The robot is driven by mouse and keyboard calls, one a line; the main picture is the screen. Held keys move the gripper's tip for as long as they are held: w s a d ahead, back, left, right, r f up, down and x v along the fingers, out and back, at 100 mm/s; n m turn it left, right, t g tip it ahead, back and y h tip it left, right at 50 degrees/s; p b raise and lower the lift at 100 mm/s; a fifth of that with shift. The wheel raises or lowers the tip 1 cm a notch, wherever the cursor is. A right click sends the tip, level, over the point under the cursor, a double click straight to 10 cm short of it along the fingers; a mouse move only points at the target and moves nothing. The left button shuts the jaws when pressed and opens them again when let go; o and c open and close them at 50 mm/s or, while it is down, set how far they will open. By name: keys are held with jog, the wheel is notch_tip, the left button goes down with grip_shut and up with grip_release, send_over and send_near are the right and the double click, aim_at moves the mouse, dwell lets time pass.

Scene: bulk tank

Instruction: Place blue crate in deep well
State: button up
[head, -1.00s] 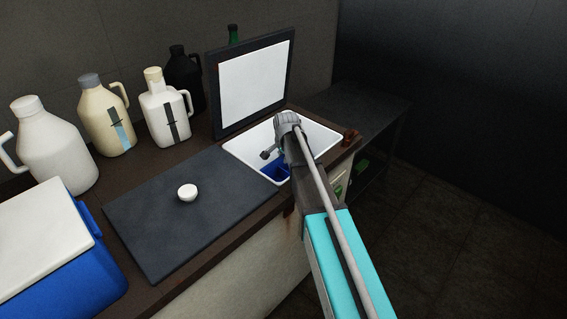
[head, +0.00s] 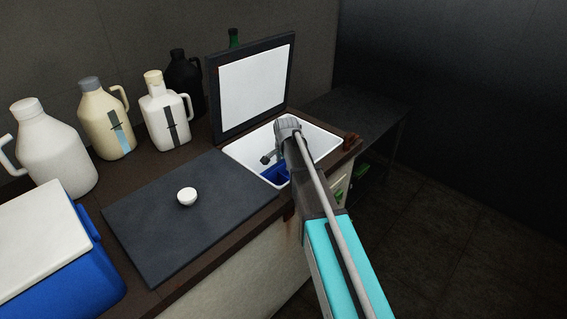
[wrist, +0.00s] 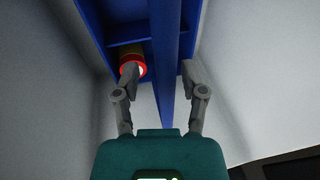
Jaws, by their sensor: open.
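The blue crate (head: 277,172) is inside the white deep well (head: 240,154), partly hidden by my arm in the head view. In the wrist view the blue crate (wrist: 165,60) shows a central divider running between the fingers. A red-rimmed cylinder with a yellowish side (wrist: 131,62) sits in its left compartment, close to the left finger. My gripper (wrist: 158,75) is open, with one finger on each side of the divider. I cannot tell whether the fingers touch it. The well's white walls show on both sides in the wrist view.
The well's lid (head: 253,85) stands open behind it. A closed dark lid (head: 160,225) with a white knob (head: 187,196) lies to the left. Several jugs (head: 165,112) line the back. A blue cooler (head: 75,265) stands at front left.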

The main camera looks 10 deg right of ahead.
jog(key=shift+r, duration=0.2)
jog(key=p+v, duration=1.1)
jog(key=shift+r+p, duration=0.3)
jog(key=shift+s, duration=0.15)
jog(key=shift+c, duration=0.2)
dwell(1.6)
